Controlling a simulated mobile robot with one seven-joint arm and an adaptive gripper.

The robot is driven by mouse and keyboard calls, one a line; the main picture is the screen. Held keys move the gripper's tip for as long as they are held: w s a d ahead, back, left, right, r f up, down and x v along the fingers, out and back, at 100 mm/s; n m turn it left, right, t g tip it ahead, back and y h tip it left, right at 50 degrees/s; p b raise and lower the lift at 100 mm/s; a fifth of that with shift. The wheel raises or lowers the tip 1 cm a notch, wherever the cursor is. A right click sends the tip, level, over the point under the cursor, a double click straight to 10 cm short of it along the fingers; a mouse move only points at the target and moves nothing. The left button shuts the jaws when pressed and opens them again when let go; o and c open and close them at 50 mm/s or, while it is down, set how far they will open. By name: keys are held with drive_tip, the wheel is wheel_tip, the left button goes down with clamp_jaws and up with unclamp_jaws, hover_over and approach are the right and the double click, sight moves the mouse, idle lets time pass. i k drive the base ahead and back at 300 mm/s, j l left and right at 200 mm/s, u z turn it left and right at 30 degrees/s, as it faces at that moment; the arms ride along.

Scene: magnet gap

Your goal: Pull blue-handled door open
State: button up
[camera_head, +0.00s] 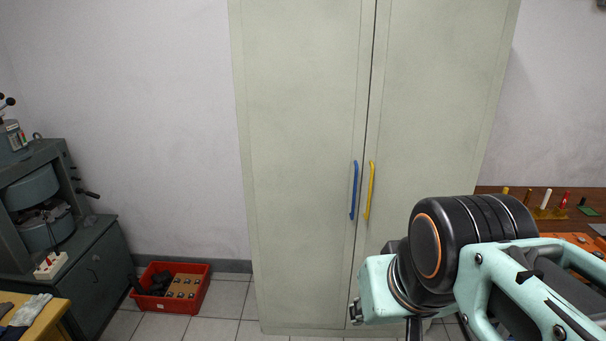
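A tall pale grey-green cabinet stands against the wall in the head view. Its left door (300,130) carries a blue vertical handle (353,190) near its right edge. Its right door (440,100) carries a yellow handle (370,190) close beside the blue one. Both doors look shut, with a narrow dark seam between them. My arm reaches in from the lower right, in front of the right door's lower part. Only a small piece near my gripper's end (356,312) shows at the bottom; its fingers cannot be made out. Nothing touches the blue handle.
A red crate (199,304) with parts sits on the tiled floor left of the cabinet. A grey machine (40,200) on a dark cabinet (95,265) stands far left. A wooden bench (500,189) with small tools is at right. Floor before the left door looks clear.

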sight(302, 69)
drive_tip(key=i+l+u, duration=0.4)
drive_tip(key=l+u, duration=0.15)
drive_tip(key=i+l+u, duration=0.15)
drive_tip(key=l+u, duration=0.15)
drive_tip(key=i+l+u, duration=0.1)
drive_tip(key=l+u, duration=0.2)
drive_tip(key=l, duration=0.1)
